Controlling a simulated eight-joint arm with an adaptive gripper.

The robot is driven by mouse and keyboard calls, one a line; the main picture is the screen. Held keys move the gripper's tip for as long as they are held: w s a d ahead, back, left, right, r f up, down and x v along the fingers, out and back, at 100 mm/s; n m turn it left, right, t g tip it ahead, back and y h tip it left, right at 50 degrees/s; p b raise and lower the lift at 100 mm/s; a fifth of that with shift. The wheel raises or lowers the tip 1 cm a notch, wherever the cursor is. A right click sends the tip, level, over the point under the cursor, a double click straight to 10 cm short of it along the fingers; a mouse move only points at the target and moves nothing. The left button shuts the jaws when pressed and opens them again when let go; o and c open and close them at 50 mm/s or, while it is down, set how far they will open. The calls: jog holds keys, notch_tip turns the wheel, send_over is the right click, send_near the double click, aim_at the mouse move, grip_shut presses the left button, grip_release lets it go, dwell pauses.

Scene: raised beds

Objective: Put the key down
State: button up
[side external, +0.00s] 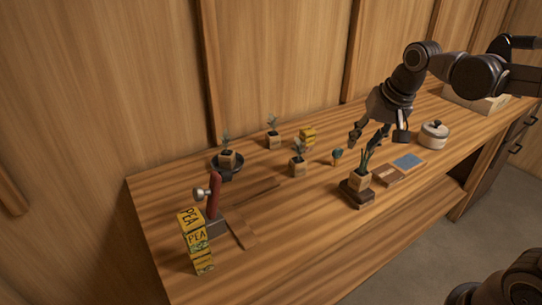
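My gripper (365,140) hangs over the right half of the wooden bench, its dark fingers spread apart. I see nothing clearly between them. I cannot make out a key for certain. A small teal-topped thing (337,154) stands on the bench just left of and below the fingers; it is too small to identify. A dark square piece (401,137) shows right beside the gripper; I cannot tell whether it belongs to the gripper or is a separate thing.
A potted plant (361,180) on a dark block stands in front of the gripper. Several small plants, a red-handled tool (213,195) and stacked yellow PEA boxes (196,240) stand left. The front middle is clear.

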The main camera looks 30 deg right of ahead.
jog(key=s+a+f+n+t, duration=0.2)
jog(key=s+a+f+n, duration=0.1)
jog(key=s+f+n, duration=0.3)
jog(key=shift+s+n+t, duration=0.4)
jog(key=shift+s+n, duration=0.1)
jog(key=shift+s, duration=0.9)
